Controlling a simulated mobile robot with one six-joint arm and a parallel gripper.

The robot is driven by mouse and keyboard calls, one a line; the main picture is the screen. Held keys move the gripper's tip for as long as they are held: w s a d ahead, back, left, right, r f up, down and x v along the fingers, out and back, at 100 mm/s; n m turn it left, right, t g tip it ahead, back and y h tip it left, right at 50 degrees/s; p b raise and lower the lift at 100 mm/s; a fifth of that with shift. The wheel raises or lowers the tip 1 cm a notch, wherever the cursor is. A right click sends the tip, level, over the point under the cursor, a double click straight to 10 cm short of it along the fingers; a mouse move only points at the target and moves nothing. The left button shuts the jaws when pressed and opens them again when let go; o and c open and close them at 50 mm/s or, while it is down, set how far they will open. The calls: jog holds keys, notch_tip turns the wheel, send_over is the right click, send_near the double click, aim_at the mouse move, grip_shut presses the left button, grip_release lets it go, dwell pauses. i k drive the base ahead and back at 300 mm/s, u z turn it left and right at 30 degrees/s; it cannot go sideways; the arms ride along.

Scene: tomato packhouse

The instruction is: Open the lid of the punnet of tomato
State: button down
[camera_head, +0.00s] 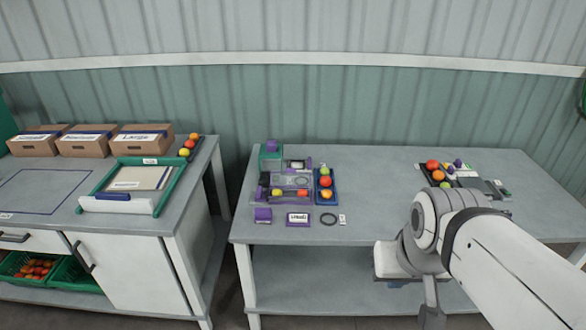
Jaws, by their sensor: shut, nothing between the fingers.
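A small clear punnet (290,186) with purple parts stands on the left side of the right-hand table. A yellow and a red tomato show low in it. It is too small to tell its lid from its body, or whether the lid is shut. My arm comes in from the right, in front of the table. What looks like my gripper (432,318) points down at the bottom edge of the picture, shut and empty. It is to the right of the punnet, nearer the camera and well apart from it. Its tips are hardly visible.
The right-hand table (385,170) is bare in its middle. A blue tray (325,198) of tomatoes stands right beside the punnet. A purple block (263,214), a label card (298,217) and a dark ring (328,219) lie in front. Another tomato tray (449,186) is farther right.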

aim_at(288, 193)
jog(key=u, duration=0.45)
jog(key=i, duration=1.3)
jog(key=z, duration=0.4)
